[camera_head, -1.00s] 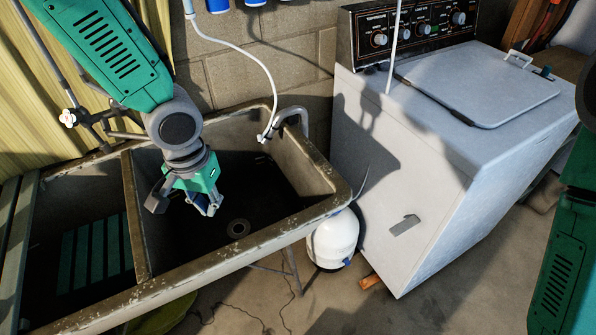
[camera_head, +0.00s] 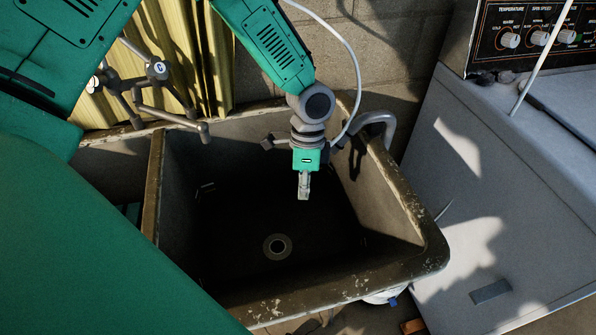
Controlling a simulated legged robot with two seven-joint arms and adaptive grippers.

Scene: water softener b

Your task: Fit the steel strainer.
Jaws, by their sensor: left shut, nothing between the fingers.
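My left gripper (camera_head: 304,190) points down over the right sink basin (camera_head: 375,225). Its fingers are together with nothing between them. A round metal drain ring (camera_head: 277,247) with a dark centre lies in the basin floor, below and a little left of the gripper in the picture. The gripper is apart from it. I see no separate steel strainer, and I cannot tell whether the ring is part of one. The basin is deeply shadowed. My right gripper is not in view.
A curved grey pipe (camera_head: 375,122) and a white hose (camera_head: 350,60) are at the basin's back right. Taps with a spout (camera_head: 172,113) stand at the back left. A white washing machine (camera_head: 480,190) is on the right. My green body parts cover the left.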

